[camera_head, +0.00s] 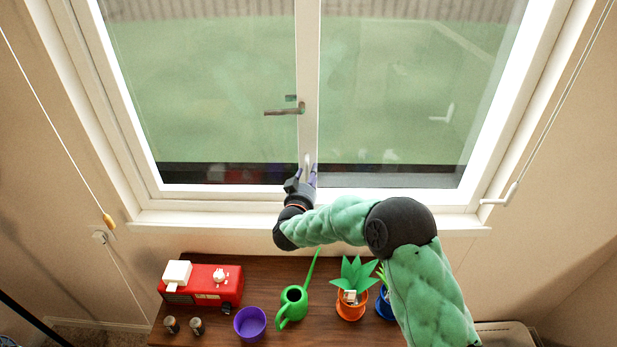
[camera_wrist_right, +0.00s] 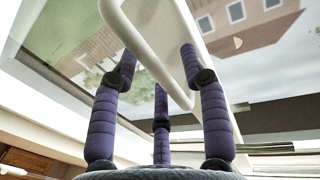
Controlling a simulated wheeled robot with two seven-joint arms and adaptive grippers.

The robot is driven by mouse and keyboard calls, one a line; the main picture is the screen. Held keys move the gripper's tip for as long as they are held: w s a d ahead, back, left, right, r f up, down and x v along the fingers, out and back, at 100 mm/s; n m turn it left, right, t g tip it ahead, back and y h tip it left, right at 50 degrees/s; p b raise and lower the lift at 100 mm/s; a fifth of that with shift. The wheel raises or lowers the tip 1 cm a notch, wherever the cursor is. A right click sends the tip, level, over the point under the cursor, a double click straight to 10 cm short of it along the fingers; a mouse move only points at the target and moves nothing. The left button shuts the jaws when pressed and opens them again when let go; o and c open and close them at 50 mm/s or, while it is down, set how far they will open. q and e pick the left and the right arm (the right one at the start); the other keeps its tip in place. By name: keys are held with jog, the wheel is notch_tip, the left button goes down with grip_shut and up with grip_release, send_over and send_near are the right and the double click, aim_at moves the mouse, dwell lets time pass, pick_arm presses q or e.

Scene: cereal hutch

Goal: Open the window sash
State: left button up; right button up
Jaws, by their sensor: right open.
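The window has two tall glass sashes, a left sash (camera_head: 205,90) and a right sash (camera_head: 410,90), meeting at white upright frames in the middle. Both look shut in the head view. A dark lever handle (camera_head: 284,112) lies level on the middle upright. A pale pull handle (camera_head: 306,162) is lower on it. My right gripper (camera_head: 303,179) is at this pull, just above the sill. In the right wrist view the white pull bar (camera_wrist_right: 150,57) runs between the open purple fingers (camera_wrist_right: 158,75); contact is unclear. My left gripper is out of view.
Below the sill (camera_head: 190,218) is a wooden table (camera_head: 270,270) with a red toaster-like box (camera_head: 215,287), a purple bowl (camera_head: 250,322), a green watering can (camera_head: 292,300) and potted plants (camera_head: 352,302). Blind cords hang at both sides. My right arm passes over the table's right part.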

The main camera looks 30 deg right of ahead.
jog(key=shift+c, duration=0.3)
grip_shut()
jog(key=s+d+b, duration=0.5)
jog(key=s+d, duration=0.1)
jog(key=d, duration=0.4)
jog(key=s+d+b, duration=0.5)
jog(key=s+d, duration=0.1)
jog(key=d, duration=0.4)
jog(key=s+d+b, duration=0.5)
jog(key=s+d, duration=0.1)
jog(key=d, duration=0.4)
jog(key=shift+s+d, duration=0.2)
jog(key=shift+s, duration=0.15)
